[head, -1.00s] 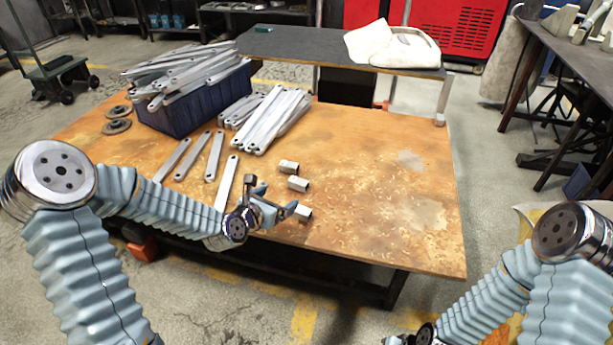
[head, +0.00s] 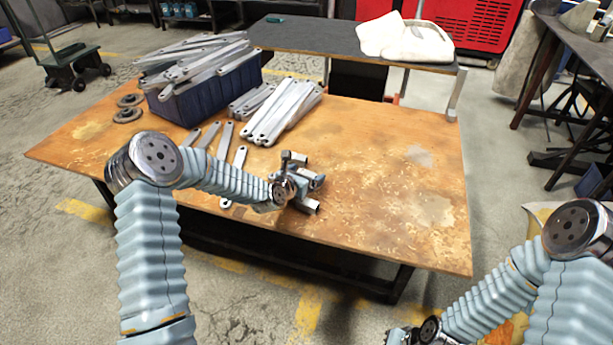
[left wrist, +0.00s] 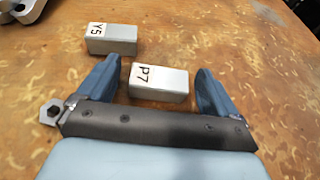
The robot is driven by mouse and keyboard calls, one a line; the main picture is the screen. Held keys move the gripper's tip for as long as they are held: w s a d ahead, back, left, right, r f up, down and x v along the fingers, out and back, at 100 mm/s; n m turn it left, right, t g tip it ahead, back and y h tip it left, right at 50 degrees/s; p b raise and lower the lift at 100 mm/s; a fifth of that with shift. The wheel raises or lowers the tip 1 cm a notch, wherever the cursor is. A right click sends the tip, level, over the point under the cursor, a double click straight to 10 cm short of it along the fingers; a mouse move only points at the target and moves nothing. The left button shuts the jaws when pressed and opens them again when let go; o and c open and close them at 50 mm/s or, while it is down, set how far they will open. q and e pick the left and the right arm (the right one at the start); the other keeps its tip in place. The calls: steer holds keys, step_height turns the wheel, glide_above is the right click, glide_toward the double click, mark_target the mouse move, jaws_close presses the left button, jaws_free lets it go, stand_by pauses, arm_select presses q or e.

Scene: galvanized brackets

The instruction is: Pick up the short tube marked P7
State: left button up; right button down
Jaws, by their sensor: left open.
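The short tube marked P7 (left wrist: 158,82) is a small light-grey box-shaped tube lying on the wooden table. In the left wrist view it lies between the two blue fingers of my open left gripper (left wrist: 157,85), with gaps on both sides. A similar tube marked Y5 (left wrist: 111,40) lies farther out and to the left, outside the fingers. In the head view my left gripper (head: 307,176) is low over the tubes and mostly covers P7.
A blue crate (head: 205,103) heaped with brackets and a bracket pile (head: 283,112) stand farther back on the table (head: 400,220). The table's right half is clear.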

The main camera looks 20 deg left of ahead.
arm_select(q)
steer(key=c, duration=1.1)
